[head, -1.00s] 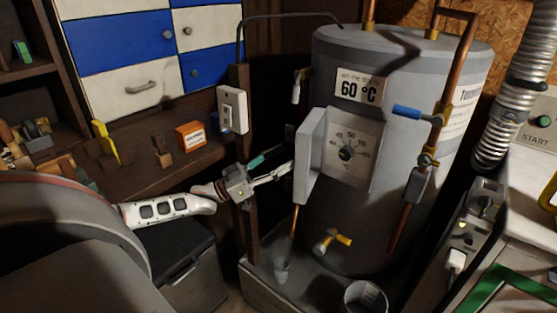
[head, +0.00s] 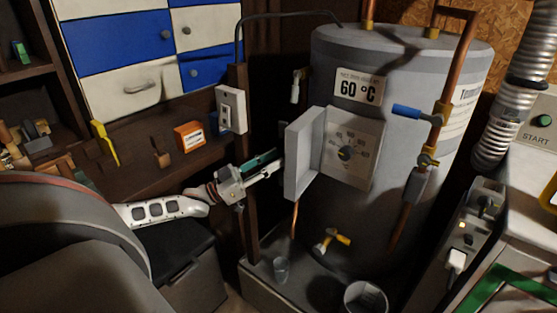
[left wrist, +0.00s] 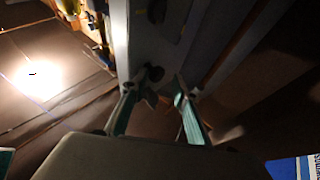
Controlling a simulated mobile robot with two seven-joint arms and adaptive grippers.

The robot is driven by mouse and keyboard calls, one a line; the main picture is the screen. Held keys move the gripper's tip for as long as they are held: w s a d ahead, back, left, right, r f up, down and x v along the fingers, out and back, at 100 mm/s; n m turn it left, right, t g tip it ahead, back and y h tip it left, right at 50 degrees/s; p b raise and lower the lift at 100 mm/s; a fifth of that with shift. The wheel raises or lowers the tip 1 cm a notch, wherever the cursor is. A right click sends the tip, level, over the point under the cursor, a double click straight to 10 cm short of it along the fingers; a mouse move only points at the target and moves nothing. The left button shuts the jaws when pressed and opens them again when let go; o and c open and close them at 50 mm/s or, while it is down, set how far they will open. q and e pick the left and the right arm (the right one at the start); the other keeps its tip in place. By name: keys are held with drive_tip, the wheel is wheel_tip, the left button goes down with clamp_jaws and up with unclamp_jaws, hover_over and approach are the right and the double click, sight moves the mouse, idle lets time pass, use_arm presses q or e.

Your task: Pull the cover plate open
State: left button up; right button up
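The cover plate (head: 304,152) is a pale grey slab on the front of the grey boiler. It stands swung out at the left of the dial panel (head: 352,150), so the dial and its numbers show. My left gripper (head: 281,160) is just left of the plate, fingers pointing at it. In the left wrist view the fingers (left wrist: 157,92) with teal pads are spread apart, with a pale upright surface and a small dark round part beyond them. I cannot tell whether a fingertip touches the plate. My right gripper is not in view.
A dark wooden post with a white switch box (head: 231,108) stands close behind my left gripper. A blue-handled valve (head: 417,114) and copper pipes are right of the panel. A yellow-handled tap (head: 333,240), a glass (head: 281,268) and a bucket (head: 366,297) are below.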

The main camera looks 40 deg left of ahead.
use_arm(q)
drive_tip(key=v, duration=0.5)
drive_tip(key=shift+s+d+f, duration=0.15)
drive_tip(key=shift+s+f, duration=0.05)
drive_tip(key=shift+s, duration=0.2)
